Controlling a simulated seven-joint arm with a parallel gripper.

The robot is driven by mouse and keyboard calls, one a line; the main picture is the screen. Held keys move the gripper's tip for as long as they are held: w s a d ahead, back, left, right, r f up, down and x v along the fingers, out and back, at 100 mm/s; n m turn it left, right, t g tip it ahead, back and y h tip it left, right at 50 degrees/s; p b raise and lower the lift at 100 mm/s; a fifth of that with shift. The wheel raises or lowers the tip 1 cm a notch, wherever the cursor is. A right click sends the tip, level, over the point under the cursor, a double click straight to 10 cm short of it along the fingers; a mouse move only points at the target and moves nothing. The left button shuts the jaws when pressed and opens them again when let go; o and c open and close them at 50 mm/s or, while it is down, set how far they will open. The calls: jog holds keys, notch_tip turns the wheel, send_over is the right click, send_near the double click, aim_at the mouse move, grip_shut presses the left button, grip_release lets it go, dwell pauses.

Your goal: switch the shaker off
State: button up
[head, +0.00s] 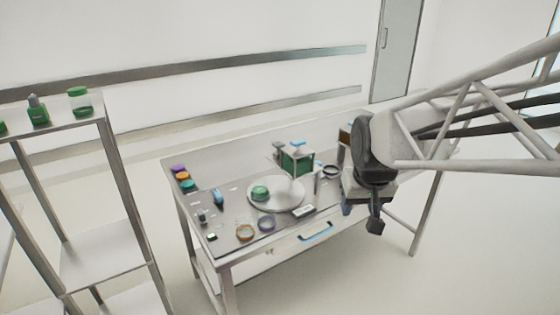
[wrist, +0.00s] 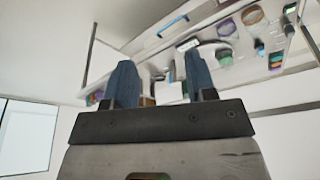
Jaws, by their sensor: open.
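A round grey platform (head: 290,205), which may be the shaker, sits mid-table with a green-lidded item (head: 260,192) on it. A small white unit with a dark display or switch (head: 303,210) lies at its front right; I cannot tell its setting.
The steel table (head: 225,262) has a blue drawer handle (head: 316,232) in front. A green box-like device (head: 297,162) stands behind the platform. Rings (head: 245,232), coloured caps (head: 182,176) and small items lie around. A shelf rack (head: 100,262) stands left. Air above the table front is clear.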

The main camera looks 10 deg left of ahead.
jog(key=w+a+f+n, duration=0.2)
jog(key=w+a, duration=0.5)
jog(key=a, duration=0.3)
jog(key=n+y, duration=0.2)
jog(key=n, duration=0.2)
send_over(200, 212)
jog(key=s+d, duration=0.2)
notch_tip(200, 212, down, 15)
jog(key=shift+w+f, duration=0.1)
jog(key=shift+f, duration=0.1)
jog(key=shift+x, duration=3.75)
grip_shut()
